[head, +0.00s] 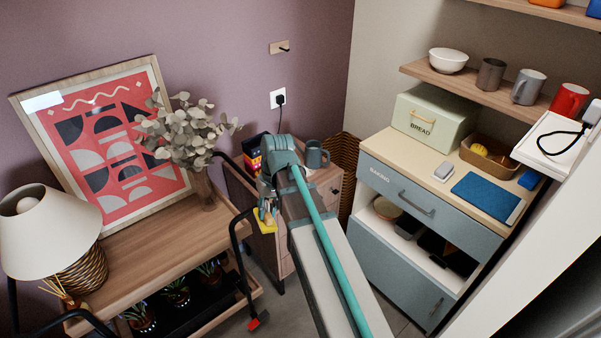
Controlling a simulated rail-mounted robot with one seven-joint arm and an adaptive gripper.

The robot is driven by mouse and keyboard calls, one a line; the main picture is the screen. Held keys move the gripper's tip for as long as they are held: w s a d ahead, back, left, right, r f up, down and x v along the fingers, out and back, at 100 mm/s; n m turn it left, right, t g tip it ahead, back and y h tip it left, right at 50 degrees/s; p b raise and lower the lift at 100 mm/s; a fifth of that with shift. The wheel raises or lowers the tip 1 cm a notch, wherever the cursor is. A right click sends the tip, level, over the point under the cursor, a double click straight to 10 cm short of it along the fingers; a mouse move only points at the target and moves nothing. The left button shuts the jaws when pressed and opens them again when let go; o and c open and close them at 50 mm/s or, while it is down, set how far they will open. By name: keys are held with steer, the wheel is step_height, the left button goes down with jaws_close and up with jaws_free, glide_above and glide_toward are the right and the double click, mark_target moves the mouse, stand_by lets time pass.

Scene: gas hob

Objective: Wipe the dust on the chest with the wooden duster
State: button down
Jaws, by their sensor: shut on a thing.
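My gripper (267,204) is at the middle of the head view, beside the right end of the wooden trolley. It is small here and partly hidden by my arm. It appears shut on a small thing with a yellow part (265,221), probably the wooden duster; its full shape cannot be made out. A low wooden chest (330,188) stands behind my arm, with a grey-blue mug (316,154) on its top. My arm hides much of that chest. No dust can be made out on it.
The wooden trolley (165,251) at left bears a lamp (50,232), a framed picture (108,140) and a leafy vase (199,188). A blue-grey cabinet (425,200) at right bears a bread box (428,118) and a blue cloth (486,198). A wicker basket (345,150) stands in the corner.

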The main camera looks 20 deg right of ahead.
steer(key=shift+d+r+p, duration=0.2)
steer(key=shift+r+p, duration=0.05)
steer(key=shift+p, duration=0.1)
steer(key=w+d+r+m+p, duration=0.1)
steer(key=w+d+r+p, duration=0.1)
steer(key=w+d+p, duration=0.75)
steer(key=w+d+f+b, duration=0.1)
steer(key=w+d+f, duration=0.1)
steer(key=w, duration=0.4)
steer(key=w+d+f+h+b, duration=0.1)
steer(key=w+d+f, duration=0.2)
steer(key=w, duration=0.3)
steer(key=w+d+f+n+h+b, duration=0.1)
steer(key=w+d+f, duration=0.2)
steer(key=w, duration=0.3)
steer(key=shift+d+b, duration=0.3)
steer(key=shift+b, duration=0.1)
steer(key=shift+f, duration=0.2)
steer(key=shift+f+b, duration=0.95)
steer(key=shift+f, duration=1.45)
steer(key=shift+f+b, duration=0.4)
steer(key=shift+f, duration=0.6)
steer(key=shift+w+d, duration=0.1)
